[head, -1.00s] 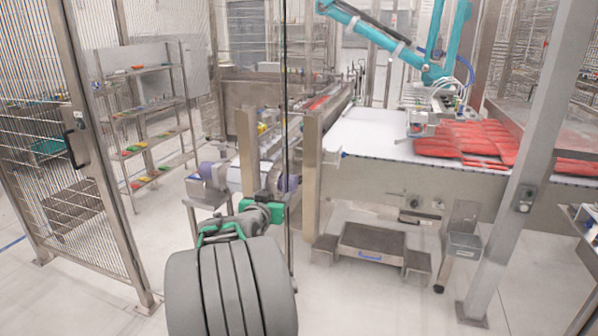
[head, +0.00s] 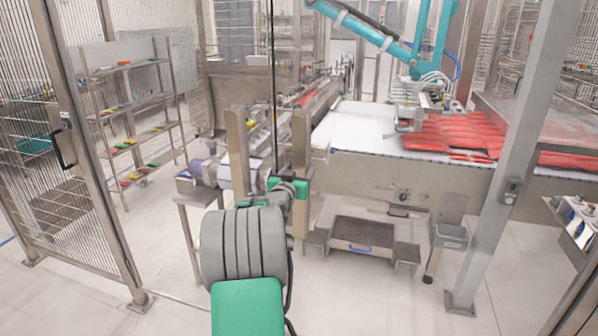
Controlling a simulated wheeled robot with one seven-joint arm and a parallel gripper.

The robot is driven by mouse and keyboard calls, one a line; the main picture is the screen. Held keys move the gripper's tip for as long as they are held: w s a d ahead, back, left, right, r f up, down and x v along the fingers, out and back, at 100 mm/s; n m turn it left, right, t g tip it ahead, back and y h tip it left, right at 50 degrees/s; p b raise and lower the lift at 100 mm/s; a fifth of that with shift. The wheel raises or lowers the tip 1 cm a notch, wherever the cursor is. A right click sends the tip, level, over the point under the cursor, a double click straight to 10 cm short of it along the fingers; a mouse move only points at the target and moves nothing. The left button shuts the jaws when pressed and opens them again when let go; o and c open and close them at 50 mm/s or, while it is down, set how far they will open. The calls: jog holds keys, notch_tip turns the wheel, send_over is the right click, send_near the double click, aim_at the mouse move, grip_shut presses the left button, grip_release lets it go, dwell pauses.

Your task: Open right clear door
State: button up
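The right clear door is a see-through pane whose thin dark upright edge (head: 273,80) runs down the middle of the head view. The pane itself is hard to make out against the machine behind it. My gripper (head: 287,186), with green parts, is at about mid-height beside the lower visible part of this edge. My grey and green arm covers the area below it. The fingertips are small and partly hidden, so I cannot tell whether they touch or hold the edge.
A mesh door with a dark handle (head: 63,150) stands at the left. A metal post (head: 505,175) stands at the right. Behind are a white conveyor (head: 360,132) with red packs (head: 455,133), a teal robot arm (head: 385,38) and a shelf rack (head: 140,105).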

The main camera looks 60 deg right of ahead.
grip_shut()
dwell(0.4)
dwell(0.4)
